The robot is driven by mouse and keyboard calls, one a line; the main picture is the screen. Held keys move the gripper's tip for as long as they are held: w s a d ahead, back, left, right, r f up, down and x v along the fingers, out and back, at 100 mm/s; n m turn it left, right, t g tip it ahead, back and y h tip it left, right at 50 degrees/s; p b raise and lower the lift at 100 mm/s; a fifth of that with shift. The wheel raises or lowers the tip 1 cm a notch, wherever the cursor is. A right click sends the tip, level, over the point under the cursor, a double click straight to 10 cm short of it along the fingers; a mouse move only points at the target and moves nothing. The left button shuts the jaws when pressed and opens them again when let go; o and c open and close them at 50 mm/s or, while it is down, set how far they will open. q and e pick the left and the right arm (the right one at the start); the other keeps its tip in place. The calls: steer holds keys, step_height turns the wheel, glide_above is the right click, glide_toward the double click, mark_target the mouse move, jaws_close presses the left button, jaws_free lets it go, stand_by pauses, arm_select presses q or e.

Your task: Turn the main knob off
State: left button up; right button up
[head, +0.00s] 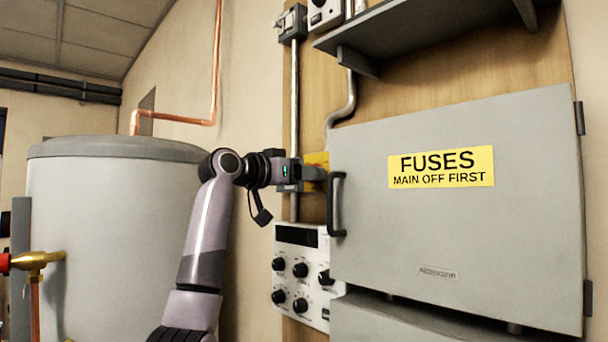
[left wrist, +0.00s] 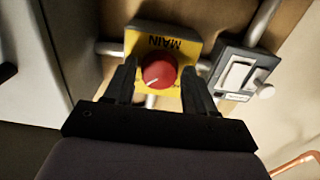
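The main knob (left wrist: 158,72) is a round red knob with a white pointer mark, set on a yellow plate (left wrist: 178,42) lettered MAIN, which appears upside down in the left wrist view. My left gripper (left wrist: 160,78) is open, with one dark finger on each side of the knob. A gap shows between the knob and the fingers. In the head view my left gripper (head: 312,174) reaches in front of the yellow plate (head: 318,158), beside the fuse box. The knob is hidden there behind the gripper. My right gripper is in neither view.
The grey fuse box (head: 450,235) with its black handle (head: 338,205) stands just right of my gripper. A white control panel (head: 301,265) with several black knobs lies below. A switch box (left wrist: 240,75) is near the knob. A large grey tank (head: 110,220) stands left.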

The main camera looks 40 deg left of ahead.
arm_select(q)
steer(key=c, duration=0.6)
steer(key=shift+n, duration=0.3)
steer(key=shift+d+r+n, duration=0.1)
steer(key=shift+n, duration=4.2)
steer(key=shift+r+n, duration=0.1)
steer(key=shift+n, duration=4.2)
steer(key=o, duration=1)
